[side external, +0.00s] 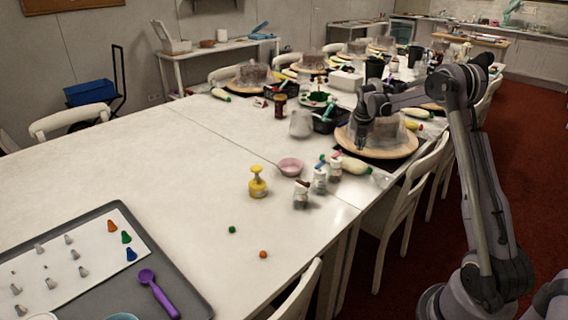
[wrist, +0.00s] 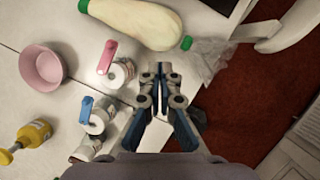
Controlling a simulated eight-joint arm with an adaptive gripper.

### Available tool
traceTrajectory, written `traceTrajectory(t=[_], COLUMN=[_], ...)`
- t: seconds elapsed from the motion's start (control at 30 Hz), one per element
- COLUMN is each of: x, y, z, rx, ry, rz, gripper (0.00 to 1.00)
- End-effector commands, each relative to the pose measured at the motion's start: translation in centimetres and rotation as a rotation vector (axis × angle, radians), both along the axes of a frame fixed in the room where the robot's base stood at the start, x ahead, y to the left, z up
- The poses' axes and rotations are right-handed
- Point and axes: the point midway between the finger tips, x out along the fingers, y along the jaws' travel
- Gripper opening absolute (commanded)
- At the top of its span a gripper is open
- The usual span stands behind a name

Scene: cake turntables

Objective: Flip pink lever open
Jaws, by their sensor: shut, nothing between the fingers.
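The pink lever (wrist: 107,56) stands out from the top of a small clear jar (wrist: 121,73) in the wrist view. This jar (side external: 335,170) stands at the back of a short row on the white table in the side external view. My gripper (wrist: 160,70) is shut and empty. In the wrist view its fingertips are to the right of the pink-lever jar, apart from it in the picture. In the side external view my gripper (side external: 361,143) hangs above and right of the jars, in front of a cake turntable.
A blue-lever jar (wrist: 96,121) and a third jar (wrist: 85,150) stand beside it. A pink bowl (side external: 290,167), a yellow pump bottle (side external: 258,184) and a pale piping bag (wrist: 140,20) are close by. A cake turntable (side external: 400,149) is behind.

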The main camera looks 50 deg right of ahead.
Motion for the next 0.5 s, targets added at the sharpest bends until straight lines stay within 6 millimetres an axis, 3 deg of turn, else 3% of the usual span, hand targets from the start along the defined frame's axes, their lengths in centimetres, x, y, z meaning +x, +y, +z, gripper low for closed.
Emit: traceTrajectory(t=[0.2, 0.5], x=[-1.4, -2.0], y=[-0.2, -0.3], z=[3.5, 5.2], rx=[0.0, -0.001], ry=[-0.001, 0.0], rz=[-0.002, 0.0], gripper=[0.0, 0.0])
